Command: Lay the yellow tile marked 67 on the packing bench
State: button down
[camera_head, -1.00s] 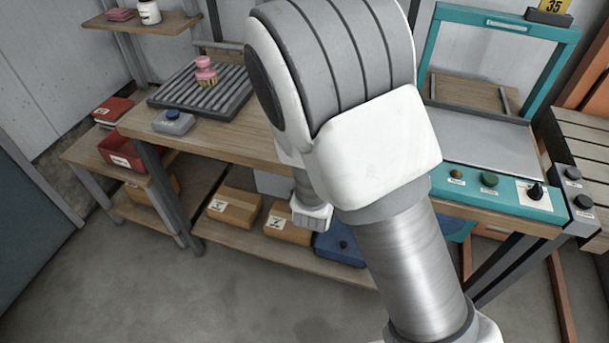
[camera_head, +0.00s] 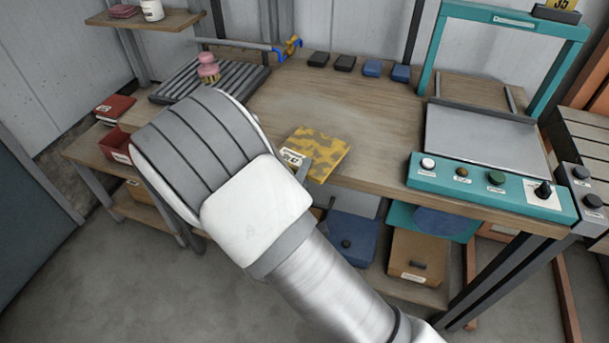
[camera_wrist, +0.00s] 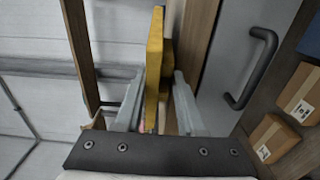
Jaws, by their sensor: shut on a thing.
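The yellow tile (camera_head: 322,152) shows in the head view with darker mottling and a white label at its left corner; the number is hard to read. It appears over the front edge of the wooden packing bench (camera_head: 375,115); I cannot tell whether it touches the top. My gripper (camera_wrist: 158,108) is shut on the tile, which shows edge-on between the two fingers in the wrist view (camera_wrist: 154,65). In the head view my arm hides most of the gripper and the bench's front left part.
A teal machine (camera_head: 490,188) with knobs stands at the bench's right. A ribbed grey mat (camera_head: 168,88) with a pink-topped object (camera_head: 208,68) is at the left. Small black (camera_head: 345,63) and blue blocks (camera_head: 372,68) line the back. The bench middle is clear.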

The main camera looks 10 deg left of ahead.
jog(key=shift+f, duration=0.1)
jog(key=shift+f, duration=0.15)
jog(key=c, duration=0.5)
grip_release()
jog(key=shift+r, duration=0.35)
jog(key=s, duration=0.8)
jog(key=s+a, duration=0.1)
jog(key=s, duration=0.3)
jog(key=shift+f, duration=0.15)
